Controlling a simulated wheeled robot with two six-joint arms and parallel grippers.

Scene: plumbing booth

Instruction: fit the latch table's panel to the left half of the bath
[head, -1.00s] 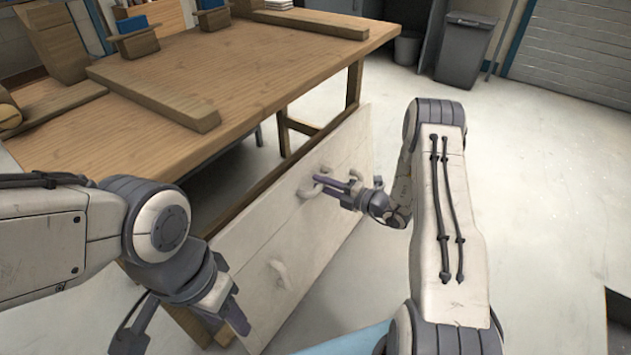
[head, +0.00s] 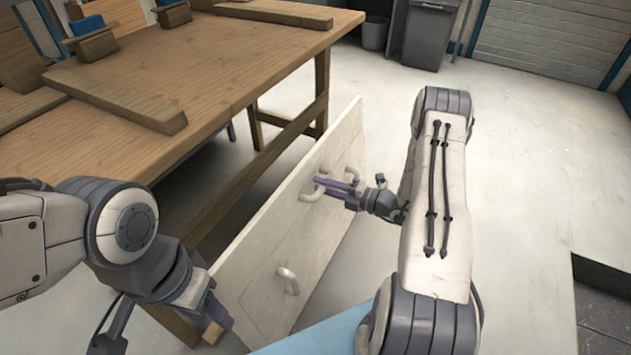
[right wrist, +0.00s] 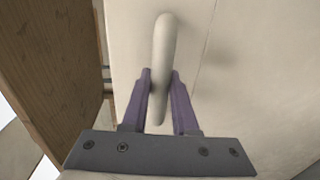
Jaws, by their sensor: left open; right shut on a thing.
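The white panel (head: 262,252) stands tilted on edge beside the wooden latch table (head: 215,75), with a gap between them. Pale curved handles stick out from its face. My right gripper (head: 322,184) is shut on an upper handle (head: 308,194). In the right wrist view, the purple fingers (right wrist: 160,105) lie on both sides of this white handle (right wrist: 161,60). A lower handle (head: 288,278) is free. My left gripper (head: 213,312) is open near the panel's lower left edge; its fingertips are partly hard to make out. I cannot identify the bath.
Grey bins (head: 430,35) stand at the back wall. A dark recessed area (head: 605,310) is at the right edge. The floor (head: 530,150) to the right is clear.

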